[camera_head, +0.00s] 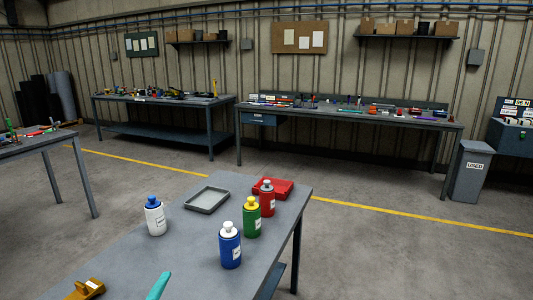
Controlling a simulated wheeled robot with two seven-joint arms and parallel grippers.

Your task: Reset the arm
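Neither of my arms nor grippers shows in the head view. The grey table (185,258) in front of me holds several bottles. A white bottle with a blue cap (155,216) stands at the left. A blue bottle with a white cap (230,246), a green bottle with a yellow cap (251,218) and a red bottle (267,199) stand upright in a row on the right.
A grey tray (207,201) and a red tray (284,189) lie at the table's far end. An orange-brown object (86,290) and a teal object (159,287) show at the near edge, partly cut off. Cluttered workbenches and a grey bin (470,173) stand beyond open floor.

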